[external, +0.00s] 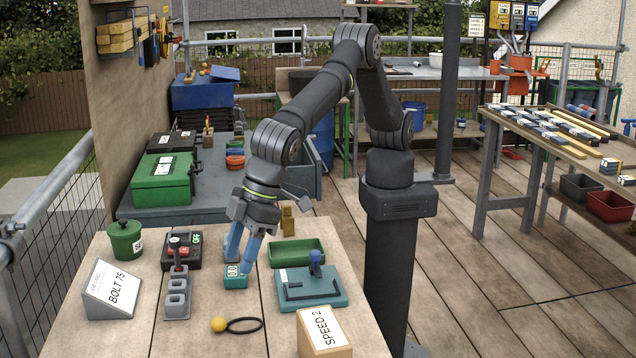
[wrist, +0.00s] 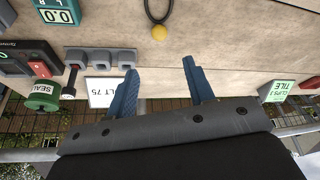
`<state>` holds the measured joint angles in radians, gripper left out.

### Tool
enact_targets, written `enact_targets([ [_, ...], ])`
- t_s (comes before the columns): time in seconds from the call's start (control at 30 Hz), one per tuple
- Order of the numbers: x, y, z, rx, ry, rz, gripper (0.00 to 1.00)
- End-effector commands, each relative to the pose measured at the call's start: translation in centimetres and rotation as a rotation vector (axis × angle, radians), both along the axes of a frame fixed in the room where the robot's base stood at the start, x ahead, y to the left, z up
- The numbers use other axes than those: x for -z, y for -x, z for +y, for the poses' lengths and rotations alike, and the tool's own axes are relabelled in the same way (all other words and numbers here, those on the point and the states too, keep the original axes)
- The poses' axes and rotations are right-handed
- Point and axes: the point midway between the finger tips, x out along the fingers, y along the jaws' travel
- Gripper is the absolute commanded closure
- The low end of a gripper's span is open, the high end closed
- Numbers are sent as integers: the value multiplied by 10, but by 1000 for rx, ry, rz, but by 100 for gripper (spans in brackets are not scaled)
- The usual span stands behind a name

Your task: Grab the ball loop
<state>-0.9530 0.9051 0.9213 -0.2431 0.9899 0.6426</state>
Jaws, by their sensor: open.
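The ball loop is a yellow ball (external: 219,324) with a thin black loop (external: 245,325), lying flat near the front edge of the wooden table, with the loop to the ball's right. In the wrist view the ball (wrist: 159,33) sits near the top middle, and the loop runs up out of the frame. My gripper (external: 237,262) has blue fingers, open and empty, pointing down over the table behind the ball loop. In the wrist view, the gripper (wrist: 160,66) has its fingers spread, with the ball beyond the gap between the tips. They are apart from it.
A grey socket block (external: 177,294) and a BOLT 75 card (external: 110,290) stand left. A SPEED 2 block (external: 324,332) is close on the right. Behind are a teal meter (external: 236,278), a teal plate with a handle (external: 310,290) and a green tray (external: 297,252). Bare wood surrounds the ball.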

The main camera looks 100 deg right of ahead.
Motion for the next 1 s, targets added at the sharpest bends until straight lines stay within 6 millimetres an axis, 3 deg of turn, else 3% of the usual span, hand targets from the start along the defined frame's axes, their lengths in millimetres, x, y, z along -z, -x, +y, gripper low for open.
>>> enact_targets([
  [0.3, 64, -24, 9, 0, 3, 1, 52],
  [1.0, 128, -50, 20, -3, 0, 0, 52],
])
